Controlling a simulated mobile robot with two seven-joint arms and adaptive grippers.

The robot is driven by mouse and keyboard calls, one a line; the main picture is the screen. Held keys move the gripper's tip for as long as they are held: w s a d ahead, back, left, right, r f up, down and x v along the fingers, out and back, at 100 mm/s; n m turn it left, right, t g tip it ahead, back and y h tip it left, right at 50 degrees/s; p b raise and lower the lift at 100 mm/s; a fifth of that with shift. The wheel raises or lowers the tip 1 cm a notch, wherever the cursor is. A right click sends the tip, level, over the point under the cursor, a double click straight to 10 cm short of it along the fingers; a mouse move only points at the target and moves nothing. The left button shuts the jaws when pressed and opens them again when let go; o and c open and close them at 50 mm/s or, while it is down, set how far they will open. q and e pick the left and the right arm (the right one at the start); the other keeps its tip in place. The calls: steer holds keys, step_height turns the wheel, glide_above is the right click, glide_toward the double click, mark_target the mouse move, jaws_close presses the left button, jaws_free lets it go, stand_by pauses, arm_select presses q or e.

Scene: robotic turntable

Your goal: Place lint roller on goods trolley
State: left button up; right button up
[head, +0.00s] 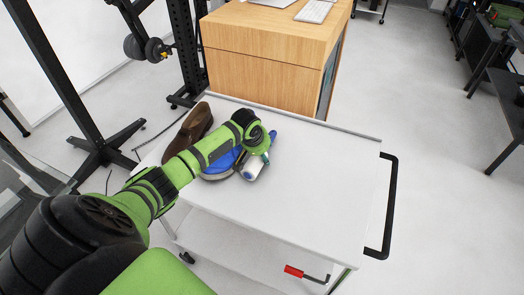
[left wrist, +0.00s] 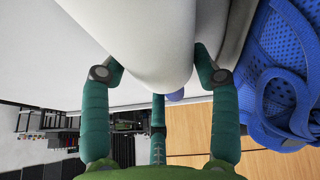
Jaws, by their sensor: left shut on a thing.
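The lint roller (head: 252,172), a white cylinder with a bluish end, is at my left gripper over the goods trolley. My left gripper (head: 263,150) is shut on it, and the arm hides part of it. In the left wrist view the white roller (left wrist: 150,35) fills the top middle, between the green fingers of the gripper (left wrist: 158,78). The goods trolley (head: 310,175) has a white flat top and a black handle at right. I cannot tell whether the roller touches the top. My right gripper is not in view.
A brown shoe (head: 188,130) and a blue perforated shoe (head: 217,168) lie on the trolley's left part, the blue one beside the roller; it also shows in the left wrist view (left wrist: 270,75). The trolley's right half is clear. A wooden cabinet (head: 262,80) stands behind.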

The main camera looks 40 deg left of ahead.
arm_select(q)
steer(key=o, duration=1)
steer(key=shift+f, duration=0.1)
steer(key=v, duration=1.2)
steer(key=shift+w+r+b, duration=0.1)
steer(key=shift+r+b, duration=0.15)
steer(key=shift+b, duration=0.1)
